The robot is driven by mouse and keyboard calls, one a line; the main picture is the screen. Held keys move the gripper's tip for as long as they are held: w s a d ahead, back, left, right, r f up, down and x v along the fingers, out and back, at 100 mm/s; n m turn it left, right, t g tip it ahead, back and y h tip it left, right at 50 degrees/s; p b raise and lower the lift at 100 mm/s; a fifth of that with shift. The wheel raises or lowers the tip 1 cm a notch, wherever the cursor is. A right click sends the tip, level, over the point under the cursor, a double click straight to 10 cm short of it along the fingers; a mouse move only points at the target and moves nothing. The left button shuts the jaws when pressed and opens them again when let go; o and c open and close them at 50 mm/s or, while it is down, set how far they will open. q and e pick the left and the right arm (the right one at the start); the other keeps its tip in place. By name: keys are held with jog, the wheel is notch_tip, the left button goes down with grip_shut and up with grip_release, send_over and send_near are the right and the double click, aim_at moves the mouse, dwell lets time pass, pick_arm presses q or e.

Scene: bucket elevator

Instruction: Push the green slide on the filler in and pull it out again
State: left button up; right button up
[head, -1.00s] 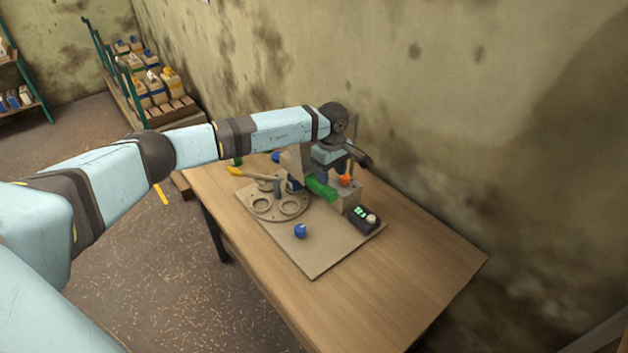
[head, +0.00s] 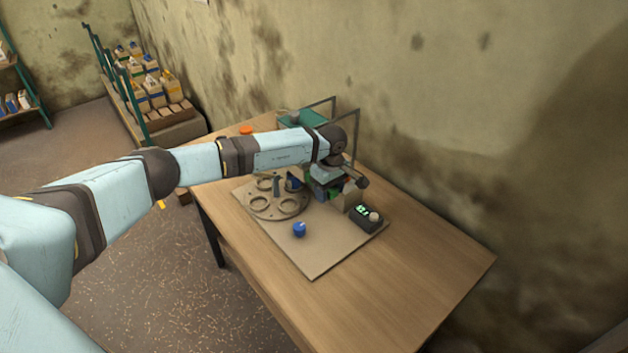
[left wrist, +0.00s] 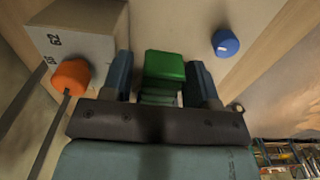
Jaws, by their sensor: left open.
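The green slide (left wrist: 165,66) is a block with a stepped part below it, seen in the left wrist view. My left gripper (left wrist: 160,68) is open, with one blue finger on each side of the slide. A narrow gap shows at each side, and I cannot tell whether either finger touches it. In the head view my left gripper (head: 324,188) is low over the board, and the slide is mostly hidden there by the gripper and wrist. The filler is largely hidden behind my arm. My right gripper is not in view.
A grey box (left wrist: 90,38) with an orange knob (left wrist: 70,77) and thin rods stands close to one finger. A round plate with holes (head: 263,207), a blue knob (head: 299,229) and a black display box (head: 366,217) are on the board. The table front is clear.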

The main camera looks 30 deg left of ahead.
pick_arm(q)
jog(key=c, duration=0.6)
jog(key=shift+w+a+b, duration=0.25)
jog(key=shift+a+b, duration=0.15)
jog(key=shift+a, duration=0.35)
jog(key=shift+w+a+b, duration=0.25)
jog(key=shift+a+b, duration=0.1)
jog(key=shift+a, duration=0.4)
jog(key=shift+w+a+b, duration=0.25)
jog(key=shift+a+b, duration=0.15)
jog(key=shift+a, duration=0.35)
jog(key=shift+c, duration=0.2)
jog(key=shift+w+a+r, duration=0.15)
jog(key=shift+a+r, duration=0.2)
jog(key=shift+a, duration=0.1)
jog(key=shift+w+a+r+b, duration=0.1)
jog(key=shift+a+r+b, duration=0.05)
jog(key=shift+b, duration=0.15)
jog(key=shift+d, duration=0.3)
jog(key=o, duration=0.7)
jog(key=shift+d, duration=0.1)
